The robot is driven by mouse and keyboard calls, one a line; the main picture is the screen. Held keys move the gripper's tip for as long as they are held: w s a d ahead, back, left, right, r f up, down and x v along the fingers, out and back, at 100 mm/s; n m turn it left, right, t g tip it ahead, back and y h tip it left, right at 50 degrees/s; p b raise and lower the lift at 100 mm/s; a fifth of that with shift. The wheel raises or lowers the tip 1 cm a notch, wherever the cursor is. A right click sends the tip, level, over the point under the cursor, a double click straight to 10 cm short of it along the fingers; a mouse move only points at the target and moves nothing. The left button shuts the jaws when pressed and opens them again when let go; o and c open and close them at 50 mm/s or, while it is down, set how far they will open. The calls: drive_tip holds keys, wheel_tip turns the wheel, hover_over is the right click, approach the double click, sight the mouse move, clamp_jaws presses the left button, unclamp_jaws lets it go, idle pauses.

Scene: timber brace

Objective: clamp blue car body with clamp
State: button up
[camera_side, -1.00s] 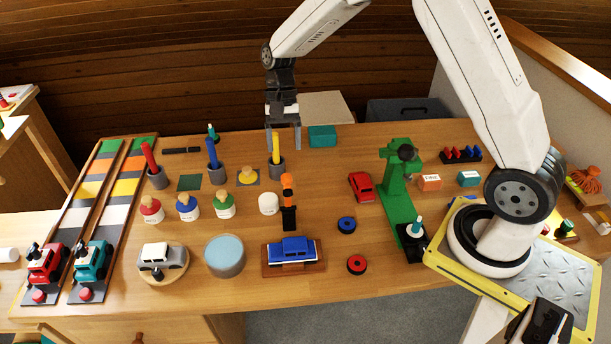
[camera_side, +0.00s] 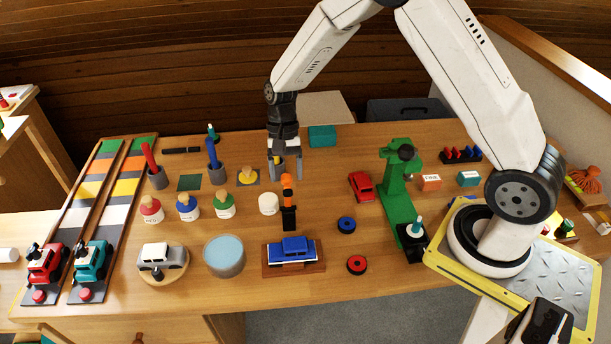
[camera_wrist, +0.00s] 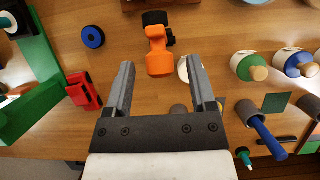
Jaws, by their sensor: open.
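The blue car body (camera_side: 294,246) sits on a brown wooden block (camera_side: 292,270) at the front middle of the table. The clamp, orange on top with a black base (camera_side: 288,206), stands upright just behind it. In the wrist view, the orange part of the clamp (camera_wrist: 158,52) lies ahead of my fingers, near the top middle, and the car body is not clearly visible. My gripper (camera_side: 287,170) is open and empty, above the table behind the clamp. In the wrist view its two fingers (camera_wrist: 160,85) are spread apart and do not touch the clamp.
A white round piece (camera_side: 268,204) stands close left of the clamp. The yellow-handled tool's grey cup (camera_side: 277,168) is by my gripper. Paint jars, including the green one (camera_side: 224,205), stand left; a red car (camera_side: 361,186) and green press (camera_side: 398,190) stand right.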

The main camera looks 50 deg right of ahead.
drive_tip(key=shift+s+a+f, duration=0.1)
drive_tip(key=shift+f, duration=0.3)
drive_tip(key=shift+c, duration=0.2)
clamp_jaws()
drive_tip(key=shift+r, duration=0.1)
idle(1.0)
